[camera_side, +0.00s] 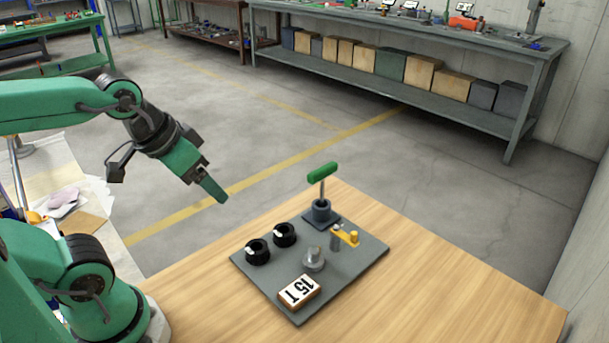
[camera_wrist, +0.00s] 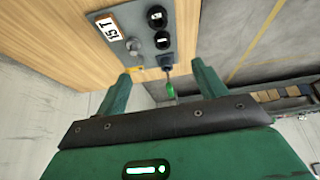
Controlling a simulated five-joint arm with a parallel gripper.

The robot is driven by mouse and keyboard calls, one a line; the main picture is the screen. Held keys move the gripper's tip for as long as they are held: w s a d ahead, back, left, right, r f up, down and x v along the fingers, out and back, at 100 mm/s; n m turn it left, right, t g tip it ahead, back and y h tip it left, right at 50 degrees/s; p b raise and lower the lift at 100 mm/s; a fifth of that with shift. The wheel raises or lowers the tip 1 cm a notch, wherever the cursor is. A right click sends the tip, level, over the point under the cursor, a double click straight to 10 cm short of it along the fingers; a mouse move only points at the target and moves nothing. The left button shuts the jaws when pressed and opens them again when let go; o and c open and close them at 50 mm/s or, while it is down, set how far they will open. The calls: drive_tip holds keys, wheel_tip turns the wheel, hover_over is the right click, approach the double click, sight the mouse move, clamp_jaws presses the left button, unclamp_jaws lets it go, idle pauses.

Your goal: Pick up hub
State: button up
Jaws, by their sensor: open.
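A short grey metal round part (camera_side: 314,258), which looks most like the hub, sits on a dark grey plate (camera_side: 285,308). It also shows in the wrist view (camera_wrist: 133,45). Two black ring-like parts with white marks, one nearer (camera_side: 257,252) and one farther (camera_side: 284,235), stand to its left. My gripper (camera_side: 214,190) is in the air, up and left of the plate, apart from all the parts. In the wrist view its two green fingers (camera_wrist: 160,70) are spread with nothing held between them.
A green-handled tool (camera_side: 322,173) stands upright in a blue-grey socket (camera_side: 320,211) at the plate's back. A grey post with a yellow arm (camera_side: 346,236) stands behind the round part. A "15 T" block (camera_side: 299,291) lies in front. The wooden table (camera_side: 430,290) is bare at right.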

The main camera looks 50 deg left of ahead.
drive_tip(key=w, duration=0.1)
drive_tip(key=n+g, duration=0.5)
drive_tip(key=n, duration=0.3)
approach(257, 247)
drive_tip(key=s+d, duration=0.1)
drive_tip(key=shift+w+d+f+n, duration=0.15)
drive_tip(key=shift+f+n, duration=0.1)
drive_tip(key=shift+n, duration=0.15)
drive_tip(key=shift+f, duration=0.1)
drive_tip(key=shift+f, duration=1.15)
drive_tip(key=shift+f, duration=2.6)
drive_tip(key=shift+c, duration=0.4)
